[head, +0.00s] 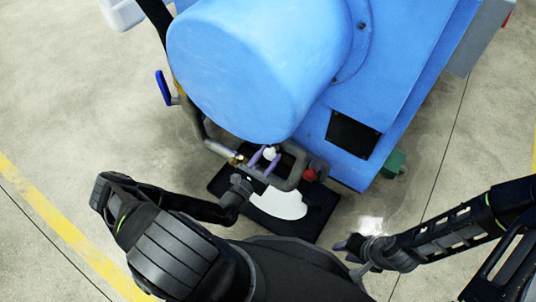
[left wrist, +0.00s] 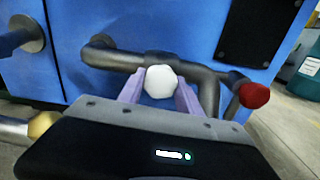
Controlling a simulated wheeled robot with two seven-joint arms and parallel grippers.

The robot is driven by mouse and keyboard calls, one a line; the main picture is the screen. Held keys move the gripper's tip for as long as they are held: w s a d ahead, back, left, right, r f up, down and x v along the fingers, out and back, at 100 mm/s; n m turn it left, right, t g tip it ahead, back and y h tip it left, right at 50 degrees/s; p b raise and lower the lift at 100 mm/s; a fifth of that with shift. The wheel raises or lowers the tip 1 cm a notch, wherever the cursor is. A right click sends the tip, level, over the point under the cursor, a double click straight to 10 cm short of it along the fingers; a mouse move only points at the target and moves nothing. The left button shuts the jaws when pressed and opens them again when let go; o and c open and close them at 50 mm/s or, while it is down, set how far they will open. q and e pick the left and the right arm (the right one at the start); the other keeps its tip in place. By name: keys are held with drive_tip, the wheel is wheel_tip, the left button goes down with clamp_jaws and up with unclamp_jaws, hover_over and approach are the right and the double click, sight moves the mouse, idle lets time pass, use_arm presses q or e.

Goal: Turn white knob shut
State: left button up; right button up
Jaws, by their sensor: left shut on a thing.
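The white knob (head: 270,154) sits on the grey pipework at the front of the blue machine. It also shows as a white, many-sided knob in the left wrist view (left wrist: 161,82). My left gripper (head: 264,160) is at the knob, with its two purple fingers (left wrist: 158,95) on either side of it and shut on it. The underside of the knob and its stem are hidden. My right gripper (head: 352,247) is at the lower right, away from the machine. Its finger gap is too small to make out.
The blue machine (head: 250,70) fills the top. A red knob (head: 310,175) is on the pipe right of the white knob, and a brass fitting (left wrist: 42,124) is at left. A blue handle (head: 163,88) stands farther left. A black mat (head: 317,217) lies below; floor is clear at left.

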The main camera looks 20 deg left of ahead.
use_arm(q)
drive_tip(key=n+p, duration=0.1)
drive_tip(key=n, duration=0.3)
drive_tip(key=shift+d+n, duration=0.1)
drive_tip(key=shift+n, duration=0.2)
drive_tip(key=n, duration=0.4)
drive_tip(key=shift+n, duration=0.3)
drive_tip(key=n, duration=0.5)
drive_tip(key=n+b, duration=0.1)
drive_tip(key=n, duration=0.5)
drive_tip(key=shift+r, duration=0.1)
drive_tip(key=o, duration=1.4)
drive_tip(key=shift+c, duration=0.2)
